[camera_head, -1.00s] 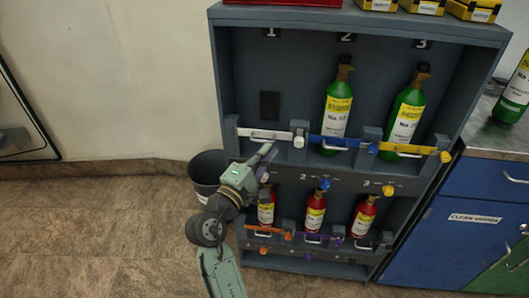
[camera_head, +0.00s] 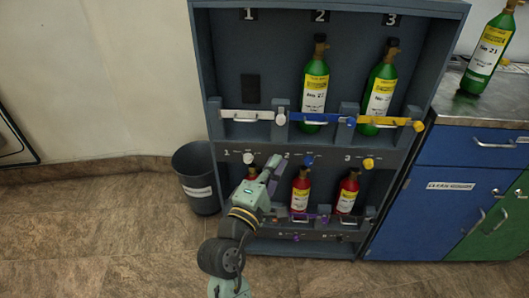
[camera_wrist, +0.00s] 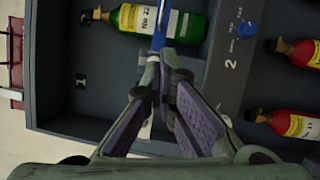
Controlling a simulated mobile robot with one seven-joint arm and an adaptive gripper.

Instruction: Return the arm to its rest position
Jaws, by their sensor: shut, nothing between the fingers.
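My gripper (camera_head: 273,168) is shut and empty in front of the rack's lower part, between positions 1 and 2. In the wrist view its fingers (camera_wrist: 166,75) come together at the tips, with a white and a blue bar behind them. The arm reaches up from the bottom of the head view and partly hides the lower row's left red cylinder (camera_head: 252,172). I cannot tell the gap between the fingers and the rack.
The dark rack (camera_head: 212,75) holds green cylinders in upper bays 2 and 3; bay 1 is empty, with its white bar (camera_head: 243,115) across. Red cylinders stand below. A grey bin (camera_head: 200,185) is at left, blue cabinets (camera_head: 430,215) at right. Open floor lies at front left.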

